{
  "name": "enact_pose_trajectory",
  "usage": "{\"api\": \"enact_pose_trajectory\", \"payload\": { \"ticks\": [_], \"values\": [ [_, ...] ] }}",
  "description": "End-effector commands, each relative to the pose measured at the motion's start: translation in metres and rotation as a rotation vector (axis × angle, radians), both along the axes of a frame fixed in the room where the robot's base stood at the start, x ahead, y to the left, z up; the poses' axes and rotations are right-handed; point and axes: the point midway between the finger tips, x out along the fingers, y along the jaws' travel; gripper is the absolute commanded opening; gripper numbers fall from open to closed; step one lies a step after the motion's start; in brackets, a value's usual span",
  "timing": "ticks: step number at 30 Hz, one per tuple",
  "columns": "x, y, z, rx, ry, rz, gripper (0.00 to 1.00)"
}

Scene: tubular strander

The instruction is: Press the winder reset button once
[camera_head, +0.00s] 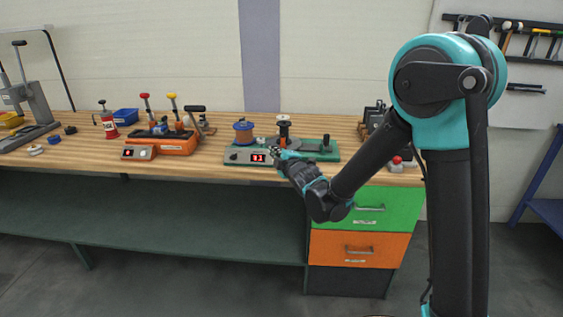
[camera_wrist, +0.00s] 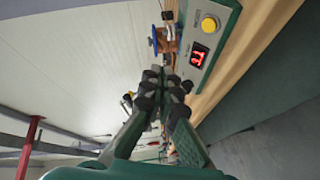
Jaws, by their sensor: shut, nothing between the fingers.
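The winder is a green unit (camera_head: 320,155) on the bench with a lit red display (camera_head: 258,157) on its front panel. The display also shows in the wrist view (camera_wrist: 198,55). A round yellow button (camera_wrist: 209,23) sits on the panel beside the display in the wrist view. In the head view the button is not visible; my gripper and wrist cover that part of the panel. My gripper (camera_head: 277,153) is at the winder's front, just right of the display. In the wrist view my gripper (camera_wrist: 167,82) has its fingers together and empty, with the button above and right of them.
A blue-and-orange spool (camera_head: 243,133) and a dark spool (camera_head: 283,132) stand on the winder. An orange unit (camera_head: 172,144) with a small button box (camera_head: 139,152) is to the left. A red button (camera_head: 397,160) is at the right. Green and orange drawers (camera_head: 359,250) are below the bench.

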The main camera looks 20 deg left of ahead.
Motion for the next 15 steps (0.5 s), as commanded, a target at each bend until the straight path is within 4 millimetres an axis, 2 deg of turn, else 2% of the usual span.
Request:
{"api": "enact_pose_trajectory", "payload": {
  "ticks": [8,15],
  "values": [
    [0.002,0.0,-0.002,0.001,0.003,-0.002,0.0],
    [0.017,0.003,-0.017,0.001,0.005,-0.003,0.0]
  ]
}}
